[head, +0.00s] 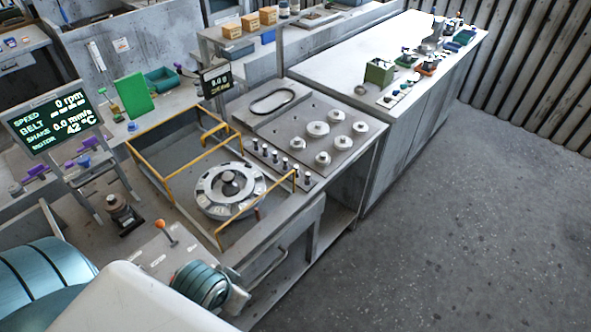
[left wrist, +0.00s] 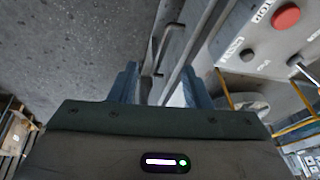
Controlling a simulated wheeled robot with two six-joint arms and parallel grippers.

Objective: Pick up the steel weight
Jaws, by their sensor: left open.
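Several round steel weights with knobs, one of them this steel weight (head: 318,128), stand on a grey plate (head: 282,119) on the bench in the head view. A row of smaller steel pegs or weights (head: 273,158) runs along the plate's left front edge. I cannot tell which one the task means. My left gripper (left wrist: 160,78) shows in the left wrist view with its two blue fingers apart and nothing between them. Beyond the fingers are a metal bench edge and handle and the grey floor. My right gripper is not in view.
A round rotor fixture (head: 230,187) sits inside a yellow rail frame (head: 152,172). A speed display (head: 52,121) stands at left, and a small scale display (head: 216,81) behind. A red button (left wrist: 286,16) shows at wrist. The floor (head: 440,230) at right is clear.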

